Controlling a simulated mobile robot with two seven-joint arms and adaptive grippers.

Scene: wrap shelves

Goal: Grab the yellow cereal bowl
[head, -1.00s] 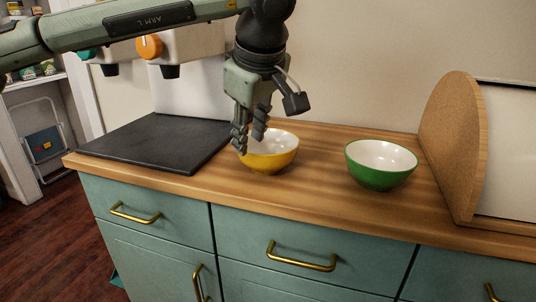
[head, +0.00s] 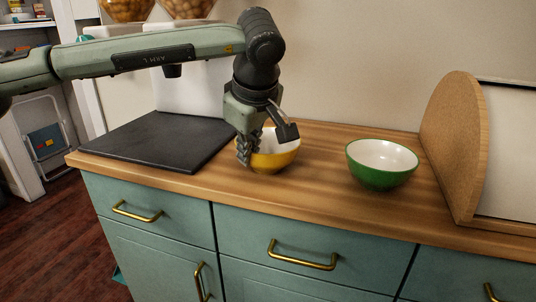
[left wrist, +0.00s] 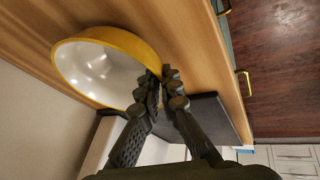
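The yellow cereal bowl (head: 272,160), white inside, stands upright on the wooden counter, right of the dark board. My left gripper (head: 246,150) points down at the bowl's left rim in the head view and covers part of it. In the left wrist view, the yellow bowl (left wrist: 148,45) lies at the fingertips of the left gripper (left wrist: 163,82). The fingers close in on each other, one on the inner side and one on the outer side of the rim, with the bowl's wall between them. My right gripper is in neither view.
A green bowl (head: 381,173) stands to the right on the counter (head: 320,190). A dark flat board (head: 155,142) lies to the left. A wooden-sided box (head: 455,145) stands at the far right. The counter between the bowls is clear.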

